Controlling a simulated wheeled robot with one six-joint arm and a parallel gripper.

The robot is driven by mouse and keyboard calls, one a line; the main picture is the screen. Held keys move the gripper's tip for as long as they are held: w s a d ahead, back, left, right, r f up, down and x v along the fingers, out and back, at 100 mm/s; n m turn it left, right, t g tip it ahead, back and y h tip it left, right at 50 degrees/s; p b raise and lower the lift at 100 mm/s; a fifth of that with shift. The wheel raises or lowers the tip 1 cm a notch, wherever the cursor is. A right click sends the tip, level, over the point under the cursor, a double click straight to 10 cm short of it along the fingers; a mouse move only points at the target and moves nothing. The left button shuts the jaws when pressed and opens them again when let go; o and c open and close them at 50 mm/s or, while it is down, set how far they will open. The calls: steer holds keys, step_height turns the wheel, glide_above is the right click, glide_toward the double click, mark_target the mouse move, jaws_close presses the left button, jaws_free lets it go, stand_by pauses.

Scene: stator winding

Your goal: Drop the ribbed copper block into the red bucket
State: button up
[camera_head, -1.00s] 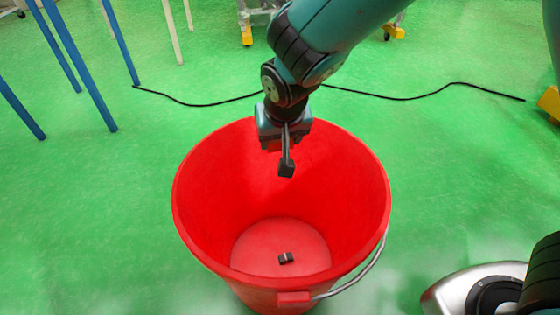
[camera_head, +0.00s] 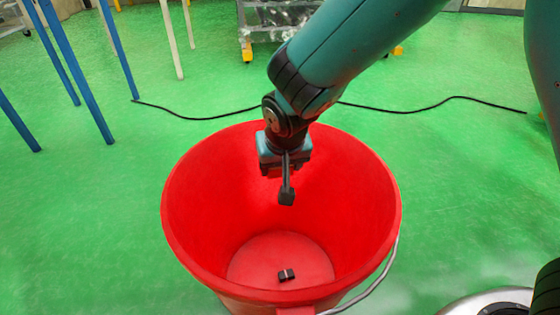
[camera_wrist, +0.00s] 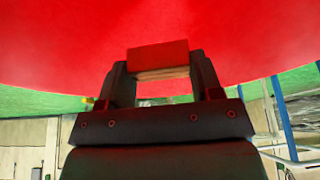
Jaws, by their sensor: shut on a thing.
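The red bucket (camera_head: 205,215) stands on the green floor, open side up, and its red wall (camera_wrist: 60,40) fills the top of the wrist view. My gripper (camera_head: 286,194) hangs over the bucket's opening, pointing down. In the wrist view, my gripper (camera_wrist: 161,75) is shut on the ribbed copper block (camera_wrist: 158,58), which looks red in this light, with pale ridges along its lower edge. In the head view I cannot make out the block apart from the dark finger. A small dark piece with a pale stripe (camera_head: 286,274) lies on the bucket's bottom.
The bucket's wire handle (camera_head: 375,283) hangs at its right side. A black cable (camera_head: 430,106) runs across the floor behind the bucket. Blue posts (camera_head: 70,70) stand at the left, and a wheeled frame (camera_head: 280,18) is at the back.

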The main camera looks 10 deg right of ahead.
steer(key=o, duration=1.2)
steer(key=p+v, duration=0.7)
steer(key=v, duration=1)
steer(key=shift+r, duration=0.3)
steer(key=s+d+r+n+g+y, duration=0.2)
steer(key=s+d+n, duration=0.15)
steer(key=s, duration=0.45)
steer(key=s+d+r+n+g+y, duration=0.2)
steer(key=s+d+r+n+g, duration=0.15)
steer(key=s, duration=0.45)
step_height(320, 180, up, 35)
steer(key=m+p, duration=0.1)
steer(key=p, duration=3.5)
steer(key=shift+w+d+t, duration=0.15)
steer(key=shift+d+t, duration=0.1)
steer(key=shift+t, duration=0.2)
